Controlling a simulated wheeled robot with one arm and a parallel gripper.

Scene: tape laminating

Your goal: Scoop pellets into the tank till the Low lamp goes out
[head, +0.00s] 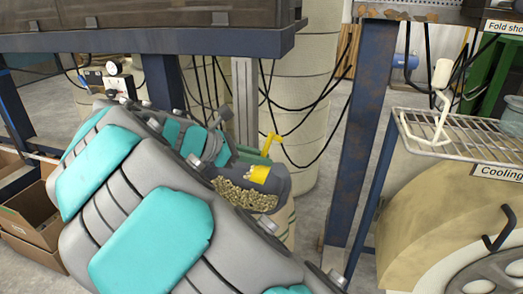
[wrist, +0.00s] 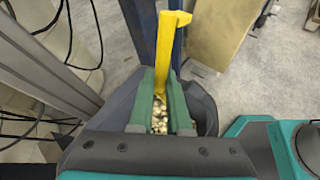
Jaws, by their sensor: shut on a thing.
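A yellow scoop (head: 260,173) stands at an open dark grey tub (head: 282,183) that holds tan pellets (head: 245,195). My gripper (wrist: 161,80) is shut on the yellow scoop; its green fingers lie on either side of the upright yellow handle (wrist: 164,45) in the wrist view. The scoop's bowl is in or just over the tub, close to the pellets; its lower part is hidden. Pellets (wrist: 158,118) also show between the fingers, inside the tub's rim (wrist: 205,105). I cannot make out the tank or the Low lamp in either view.
My arm fills the middle of the head view. A blue post (head: 358,130) and a wire rack (head: 455,132) labelled "Cooling" stand at right. Black cables (head: 320,95) hang behind the tub. Cardboard boxes (head: 35,215) sit at left.

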